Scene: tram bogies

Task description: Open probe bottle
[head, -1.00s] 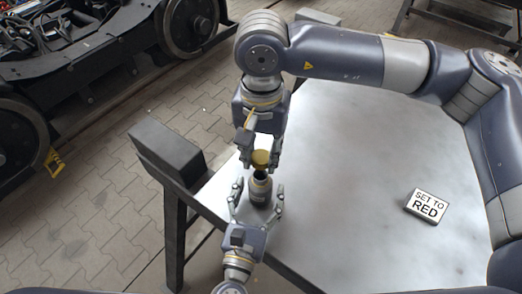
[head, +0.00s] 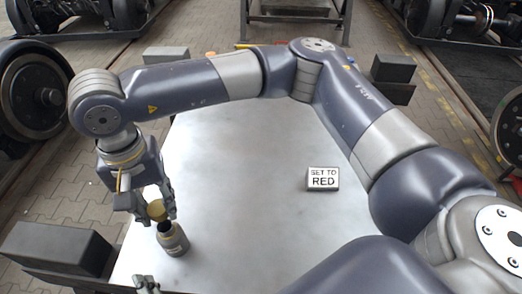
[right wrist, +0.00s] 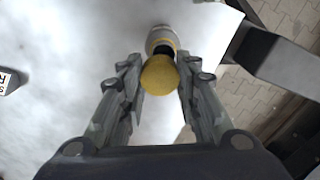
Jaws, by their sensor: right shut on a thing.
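My right gripper (head: 156,206) is shut on the yellow cap (head: 157,210), which also shows between the fingers in the right wrist view (right wrist: 159,75). The probe bottle (head: 173,241) is grey with a dark neck and stands upright on the table, just below the cap in the head view. It shows beyond the cap in the right wrist view (right wrist: 161,37). The cap looks off the bottle, with the dark neck showing beside it; the exact gap is hard to tell. Only the fingertips of my left gripper (head: 147,284) show at the bottom edge, apart from the bottle; the rest is cut off.
The grey metal table (head: 250,190) is mostly clear. A sign reading "SET TO RED" (head: 322,179) stands on its right part. A dark block (head: 60,247) is beyond the table's left edge. Bogie wheels (head: 33,95) stand on the floor behind.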

